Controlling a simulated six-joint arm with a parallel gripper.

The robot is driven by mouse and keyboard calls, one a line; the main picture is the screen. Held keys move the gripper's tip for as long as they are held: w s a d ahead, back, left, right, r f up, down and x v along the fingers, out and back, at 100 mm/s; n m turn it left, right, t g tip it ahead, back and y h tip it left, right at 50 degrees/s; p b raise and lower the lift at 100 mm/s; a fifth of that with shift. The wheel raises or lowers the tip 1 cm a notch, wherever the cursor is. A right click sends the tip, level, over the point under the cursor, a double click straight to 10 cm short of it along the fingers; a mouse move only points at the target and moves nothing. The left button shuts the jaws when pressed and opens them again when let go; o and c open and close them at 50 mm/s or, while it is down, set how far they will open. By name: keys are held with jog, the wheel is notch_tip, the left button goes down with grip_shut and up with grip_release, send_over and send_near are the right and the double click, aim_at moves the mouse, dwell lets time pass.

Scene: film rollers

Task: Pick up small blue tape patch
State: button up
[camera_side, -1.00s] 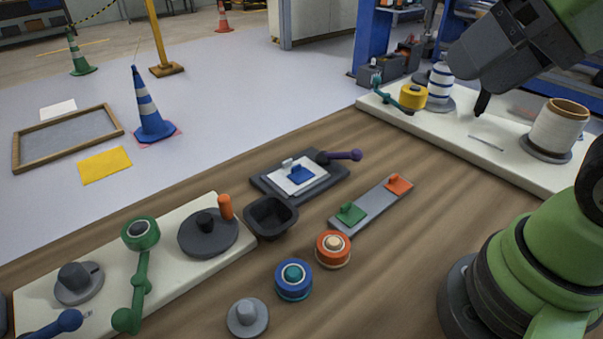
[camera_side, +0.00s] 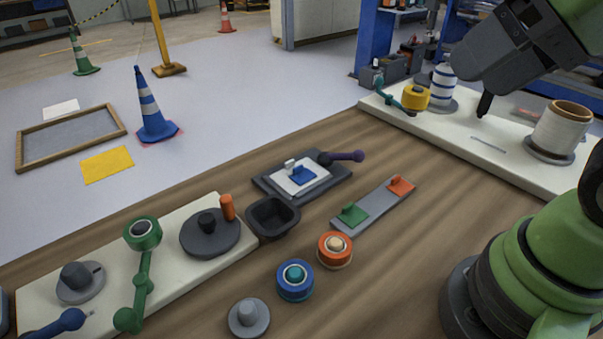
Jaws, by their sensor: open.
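The small blue tape patch (camera_side: 302,175) lies on a white sheet on the dark plate (camera_side: 331,179) in the middle of the table. A small pale block (camera_side: 290,165) stands beside it on the sheet. My gripper (camera_side: 484,106) is at the upper right, above the far white board, well away from the patch to its right. It is open and empty. Only one dark finger shows clearly; the other is hidden.
A grey strip with green (camera_side: 352,214) and orange (camera_side: 400,187) tabs lies right of the plate. A black bin (camera_side: 272,217) stands left. Blue (camera_side: 295,280) and orange (camera_side: 335,249) rolls sit in front. The far white board (camera_side: 460,146) carries several rollers.

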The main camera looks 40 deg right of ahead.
jog(key=shift+w, duration=0.1)
dwell(0.5)
jog(key=n+g+h, duration=0.2)
jog(key=n+g, duration=0.2)
jog(key=g, duration=0.3)
send_over(299, 173)
notch_tip(299, 173, down, 24)
jog(key=shift+w+a+r, duration=0.1)
jog(key=shift+r, duration=0.05)
notch_tip(299, 173, down, 6)
jog(key=shift+r, duration=0.15)
